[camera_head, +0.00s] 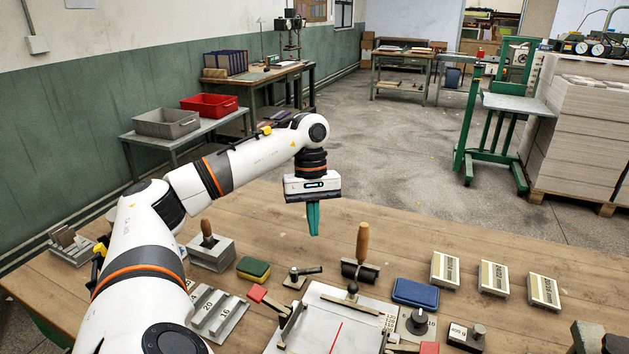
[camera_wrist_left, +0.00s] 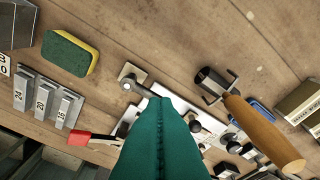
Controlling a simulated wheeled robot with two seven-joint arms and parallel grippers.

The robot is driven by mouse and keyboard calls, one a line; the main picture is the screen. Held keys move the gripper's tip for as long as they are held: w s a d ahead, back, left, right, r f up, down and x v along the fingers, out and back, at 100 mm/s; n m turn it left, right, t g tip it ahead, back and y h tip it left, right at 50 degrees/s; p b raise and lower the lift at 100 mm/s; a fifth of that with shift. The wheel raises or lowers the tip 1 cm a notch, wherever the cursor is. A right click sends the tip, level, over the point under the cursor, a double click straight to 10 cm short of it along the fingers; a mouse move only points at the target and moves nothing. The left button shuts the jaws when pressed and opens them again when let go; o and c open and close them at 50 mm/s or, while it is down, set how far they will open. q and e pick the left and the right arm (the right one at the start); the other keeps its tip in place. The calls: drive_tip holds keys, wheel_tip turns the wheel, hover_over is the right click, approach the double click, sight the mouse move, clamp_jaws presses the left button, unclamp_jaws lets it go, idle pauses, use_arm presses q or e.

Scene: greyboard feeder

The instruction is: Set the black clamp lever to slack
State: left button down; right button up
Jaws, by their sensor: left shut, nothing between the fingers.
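The black clamp lever (camera_head: 307,271) sits on a small pale base plate (camera_head: 292,283) on the wooden table, just behind the white feeder board (camera_head: 318,315). Its black handle points right in the head view. In the left wrist view the lever (camera_wrist_left: 143,90) runs right from its plate (camera_wrist_left: 131,73), and its end meets the finger outline, perhaps partly hidden. My left gripper (camera_head: 313,233) points down with its teal fingers shut and empty. It appears above the lever, apart from it. My right gripper is not in view.
A wooden-handled roller (camera_head: 362,248) stands right of the lever. A green-yellow sponge (camera_head: 253,269) lies left, and a red-handled lever (camera_head: 258,293) sits in front. A blue pad (camera_head: 415,294), a black knob (camera_head: 417,321) and several labelled blocks (camera_head: 493,279) lie further right.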

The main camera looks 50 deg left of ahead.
use_arm(q)
drive_tip(key=shift+p+v, duration=0.4)
drive_tip(key=shift+v, duration=1.95)
